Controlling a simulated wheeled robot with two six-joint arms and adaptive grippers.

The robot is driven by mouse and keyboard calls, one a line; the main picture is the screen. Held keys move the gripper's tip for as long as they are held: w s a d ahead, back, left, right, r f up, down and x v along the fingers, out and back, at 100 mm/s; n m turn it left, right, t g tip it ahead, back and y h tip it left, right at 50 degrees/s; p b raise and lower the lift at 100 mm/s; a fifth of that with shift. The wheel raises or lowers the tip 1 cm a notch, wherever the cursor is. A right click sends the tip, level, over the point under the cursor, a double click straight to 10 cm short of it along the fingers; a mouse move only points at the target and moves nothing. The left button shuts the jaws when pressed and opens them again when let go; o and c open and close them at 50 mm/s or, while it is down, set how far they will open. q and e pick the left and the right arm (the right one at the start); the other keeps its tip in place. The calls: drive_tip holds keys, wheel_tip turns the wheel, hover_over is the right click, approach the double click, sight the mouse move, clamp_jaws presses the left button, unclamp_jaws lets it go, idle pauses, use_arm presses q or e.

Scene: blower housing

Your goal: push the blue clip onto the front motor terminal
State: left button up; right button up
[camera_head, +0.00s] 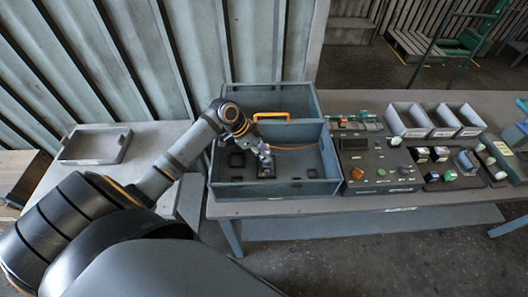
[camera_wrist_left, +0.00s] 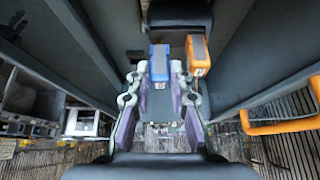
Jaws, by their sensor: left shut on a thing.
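My left gripper (camera_head: 261,149) reaches down into the blue-grey housing box (camera_head: 275,190) on the table. In the left wrist view my left gripper (camera_wrist_left: 160,78) is shut on the blue clip (camera_wrist_left: 159,62), which sits between the purple-padded fingers. A similar orange clip (camera_wrist_left: 197,52) stands just to the right of it, beside a dark rounded body (camera_wrist_left: 180,16) that looks like the motor. In the head view a small dark block (camera_head: 266,170) lies under the gripper. The terminals are hidden, so I cannot tell whether the blue clip touches one. My right gripper is not in view.
The housing walls rise close around the gripper. An orange handle (camera_head: 285,116) spans the box's middle wall. An orange wire (camera_head: 298,150) runs inside. A control panel (camera_head: 378,172) and grey bins (camera_head: 408,115) stand to the right. A grey tray (camera_head: 95,146) lies left.

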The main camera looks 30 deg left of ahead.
use_arm(q)
drive_tip(key=shift+f+b, duration=0.5)
drive_tip(key=shift+f, duration=0.3)
drive_tip(key=o, duration=1)
drive_tip(key=shift+c, duration=0.2)
drive_tip(key=shift+a+r, duration=0.1)
drive_tip(key=v, duration=1.1)
drive_tip(key=shift+r, duration=0.4)
drive_tip(key=shift+s+a, duration=0.1)
drive_tip(key=shift+s, duration=0.05)
